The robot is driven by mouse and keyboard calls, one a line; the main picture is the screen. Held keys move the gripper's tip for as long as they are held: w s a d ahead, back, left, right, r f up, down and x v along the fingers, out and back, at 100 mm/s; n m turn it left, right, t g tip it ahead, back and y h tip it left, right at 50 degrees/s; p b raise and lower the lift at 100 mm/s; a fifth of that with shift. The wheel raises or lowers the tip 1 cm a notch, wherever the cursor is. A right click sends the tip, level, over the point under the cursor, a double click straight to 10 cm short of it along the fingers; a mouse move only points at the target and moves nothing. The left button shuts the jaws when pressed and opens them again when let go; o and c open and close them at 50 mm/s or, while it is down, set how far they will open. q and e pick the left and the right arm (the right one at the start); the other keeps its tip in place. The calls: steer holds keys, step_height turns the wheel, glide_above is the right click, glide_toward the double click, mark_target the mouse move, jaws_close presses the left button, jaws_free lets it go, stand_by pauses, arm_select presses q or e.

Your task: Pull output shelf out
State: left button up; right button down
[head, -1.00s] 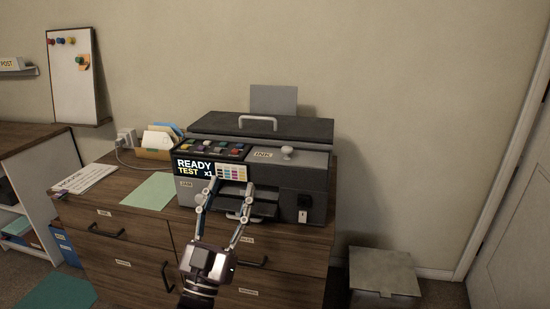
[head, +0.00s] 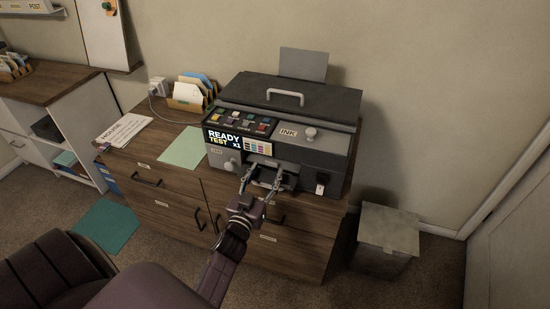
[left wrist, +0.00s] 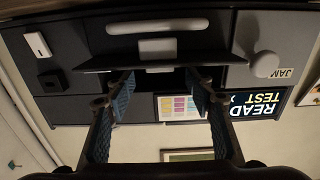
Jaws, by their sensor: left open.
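The grey printer (head: 325,150) stands on the wooden cabinet, its lit screen reading READY TEST x1. Its output shelf (head: 267,177) is a dark flat plate at the front opening, partly hidden by my gripper. The left wrist view shows the printer front upside down, with the shelf (left wrist: 150,60) and a pale handle bar (left wrist: 157,27) near the top. My left gripper (head: 262,181) is open in front of the shelf. In the left wrist view its fingertips (left wrist: 160,82) are spread apart near the shelf, with nothing held; contact cannot be told. My right gripper is out of view.
A green sheet (head: 183,148) and a card sorter (head: 190,97) lie left of the printer. Cabinet drawers with dark handles (head: 146,180) are below. A grey bin (head: 387,240) stands on the floor at the right.

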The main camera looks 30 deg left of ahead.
mark_target(271, 163)
arm_select(q)
steer(key=x, duration=0.5)
steer(key=shift+w, duration=0.25)
jaws_close()
